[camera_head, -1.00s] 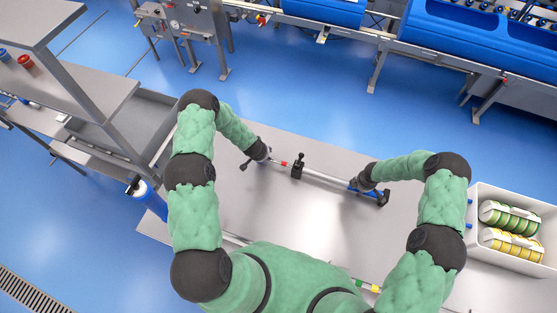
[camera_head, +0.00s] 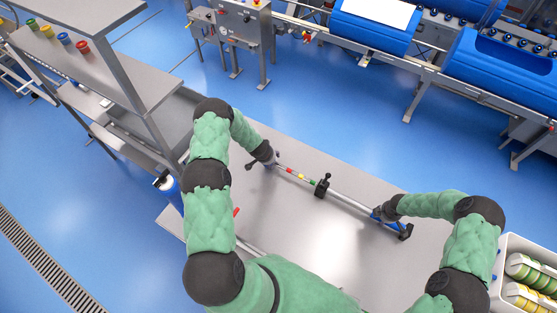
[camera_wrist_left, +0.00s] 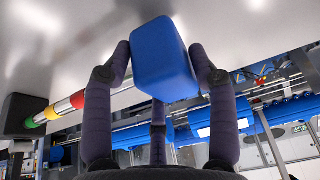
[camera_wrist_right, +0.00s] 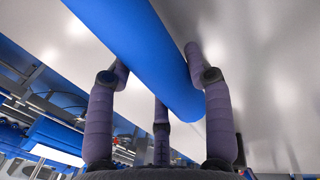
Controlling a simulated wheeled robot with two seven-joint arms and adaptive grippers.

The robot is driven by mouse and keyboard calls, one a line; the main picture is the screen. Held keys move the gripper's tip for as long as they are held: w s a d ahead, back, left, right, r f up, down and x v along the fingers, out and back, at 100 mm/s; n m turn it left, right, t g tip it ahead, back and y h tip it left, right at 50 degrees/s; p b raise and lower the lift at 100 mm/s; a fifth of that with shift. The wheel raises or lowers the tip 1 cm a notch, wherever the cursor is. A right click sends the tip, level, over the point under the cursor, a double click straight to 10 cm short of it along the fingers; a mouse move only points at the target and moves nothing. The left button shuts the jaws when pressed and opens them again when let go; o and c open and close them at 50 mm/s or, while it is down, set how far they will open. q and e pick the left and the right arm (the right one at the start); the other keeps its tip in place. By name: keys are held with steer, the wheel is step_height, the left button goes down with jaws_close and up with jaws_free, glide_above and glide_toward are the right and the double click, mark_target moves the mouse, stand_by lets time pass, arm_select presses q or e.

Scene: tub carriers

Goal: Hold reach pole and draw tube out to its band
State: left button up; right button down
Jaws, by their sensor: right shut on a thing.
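The reach pole lies diagonally above the grey table, with a black collar (camera_head: 322,186) near its middle. Its thin inner tube (camera_head: 282,167) runs from the collar toward my left gripper. Red, yellow and green bands show on it, green nearest the collar; they also show in the left wrist view (camera_wrist_left: 77,100). The fingers partly hide both grips.
The steel table (camera_head: 310,235) is mostly clear around the pole. A shelf rack (camera_head: 95,70) with coloured cups stands at the left. A white bin (camera_head: 503,270) with green and yellow rolls sits at the lower right. A conveyor line (camera_head: 425,65) stands beyond the blue floor.

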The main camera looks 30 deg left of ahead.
arm_select(q)
steer(key=shift+o, duration=1.2)
steer(key=v, duration=1.2)
steer(key=shift+a, duration=0.1)
arm_select(e)
steer(key=shift+c, duration=2.1)
jaws_free()
steer(key=shift+r, duration=0.1)
step_height(320, 180, up, 12)
steer(key=s, duration=0.2)
steer(key=shift+s+f, duration=0.15)
steer(key=shift+f, duration=0.05)
